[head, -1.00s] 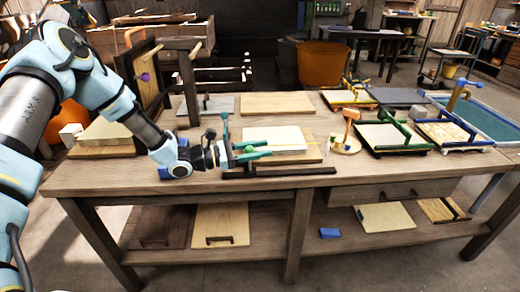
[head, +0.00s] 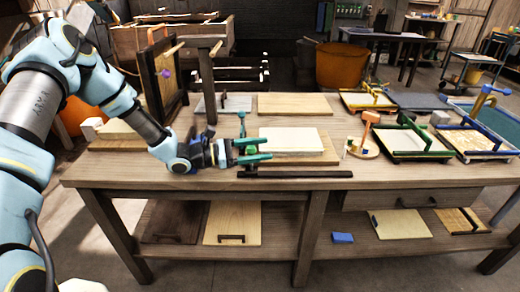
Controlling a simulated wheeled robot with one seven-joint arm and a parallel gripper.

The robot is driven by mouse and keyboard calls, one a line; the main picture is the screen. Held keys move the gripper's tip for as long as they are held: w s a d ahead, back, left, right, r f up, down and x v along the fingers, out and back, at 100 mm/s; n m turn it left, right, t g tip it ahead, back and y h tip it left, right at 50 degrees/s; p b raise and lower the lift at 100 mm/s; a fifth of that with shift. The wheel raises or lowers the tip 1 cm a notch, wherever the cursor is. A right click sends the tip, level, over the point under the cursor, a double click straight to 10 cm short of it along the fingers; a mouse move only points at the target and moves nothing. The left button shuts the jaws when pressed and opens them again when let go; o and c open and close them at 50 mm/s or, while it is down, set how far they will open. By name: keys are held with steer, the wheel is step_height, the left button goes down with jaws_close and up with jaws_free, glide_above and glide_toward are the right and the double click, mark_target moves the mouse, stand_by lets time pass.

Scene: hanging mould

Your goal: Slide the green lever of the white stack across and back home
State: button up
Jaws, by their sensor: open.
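The white stack (head: 297,140) lies on a wooden board (head: 330,155) at the middle of the workbench. My gripper (head: 253,150) is at the stack's left end, low over the bench and pointing right. Its two teal fingers are apart, one behind the other. A small bright green piece, seemingly the green lever's knob (head: 250,149), shows between the fingers. I cannot tell whether the fingers touch it. The rest of the lever is hidden by my gripper or too small to make out.
A dark bar (head: 295,174) lies along the bench front. An orange mallet-like object (head: 368,131) stands right of the stack. Green-framed (head: 410,143) and blue-framed (head: 475,143) trays are farther right. A dark upright post (head: 207,85) rises behind my gripper.

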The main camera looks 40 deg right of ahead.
steer(key=shift+a, duration=0.1)
steer(key=b+v, duration=0.3)
steer(key=v, duration=0.6)
steer(key=shift+w+a+f, duration=0.15)
steer(key=shift+w+a, duration=0.3)
steer(key=shift+a, duration=0.3)
